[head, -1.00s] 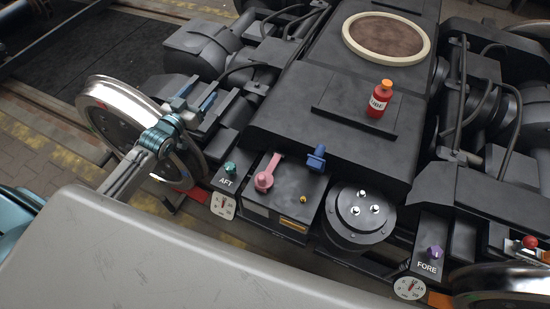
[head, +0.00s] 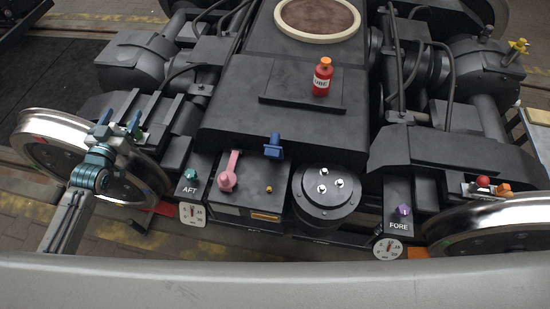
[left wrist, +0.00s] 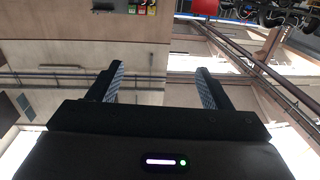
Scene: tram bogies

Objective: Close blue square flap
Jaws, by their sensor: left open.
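A small blue part (head: 274,146), seemingly the blue square flap, stands up at the front edge of the dark bogie housing, above a black box. A pink lever (head: 228,172) is to its left. My left gripper (head: 119,121) is in front of the left wheel in the head view, well left of the blue part and apart from it. Its two fingers are spread and empty. The left wrist view shows the open fingers (left wrist: 160,85) with only distant walls and beams beyond. My right gripper is not in view.
A red bottle (head: 322,77) stands on the housing. A round cover with bright studs (head: 323,188) is right of the black box. Green (head: 190,174) and purple (head: 404,210) knobs flank it above dials. Large wheels (head: 490,226) stand at both sides.

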